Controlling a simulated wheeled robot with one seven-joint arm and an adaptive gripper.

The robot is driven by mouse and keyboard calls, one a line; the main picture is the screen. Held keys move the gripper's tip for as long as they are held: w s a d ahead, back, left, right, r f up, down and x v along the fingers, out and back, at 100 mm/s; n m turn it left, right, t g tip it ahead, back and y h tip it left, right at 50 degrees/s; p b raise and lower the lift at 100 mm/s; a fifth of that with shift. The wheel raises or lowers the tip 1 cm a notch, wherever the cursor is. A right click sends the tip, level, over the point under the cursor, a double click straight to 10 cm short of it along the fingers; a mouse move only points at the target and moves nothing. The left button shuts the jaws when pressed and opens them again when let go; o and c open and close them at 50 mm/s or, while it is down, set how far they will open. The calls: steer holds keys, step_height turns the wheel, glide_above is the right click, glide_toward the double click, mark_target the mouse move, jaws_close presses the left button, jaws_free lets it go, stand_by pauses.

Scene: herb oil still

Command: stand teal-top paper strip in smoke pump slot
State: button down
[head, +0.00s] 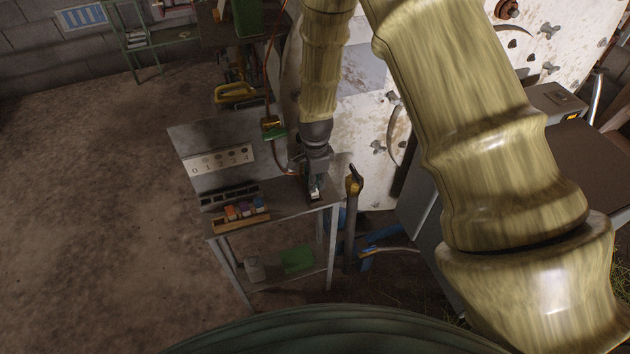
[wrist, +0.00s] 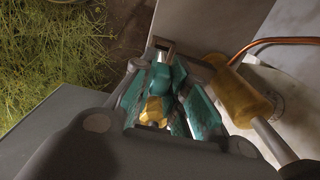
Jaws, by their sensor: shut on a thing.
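My gripper (head: 315,188) points down over the right end of a small metal table in the head view. In the wrist view my gripper (wrist: 160,82) is shut, with teal surfaces between and along its fingers. A thin teal piece (wrist: 174,76) between the fingertips looks like the top of the paper strip, but its outline blends with the fingers. A small brown frame with an opening (wrist: 164,48) lies just beyond the fingertips; it may be the pump slot. I cannot tell whether the strip is inside it. An amber cylinder with a metal rod (wrist: 245,96) lies right beside the fingers.
The table (head: 288,208) carries a dark rack (head: 229,196) and a wooden tray (head: 241,223) with coloured blocks at its left. A numbered board (head: 222,159) stands behind. A post with a yellow head (head: 354,181) stands close right of my gripper. Floor is free at left.

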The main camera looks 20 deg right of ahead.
steer(key=shift+f+b, duration=0.55)
steer(key=shift+f, duration=0.7)
steer(key=c, duration=1.3)
jaws_free()
steer(key=shift+r, duration=0.15)
step_height(320, 180, up, 12)
steer(key=shift+f, duration=0.1)
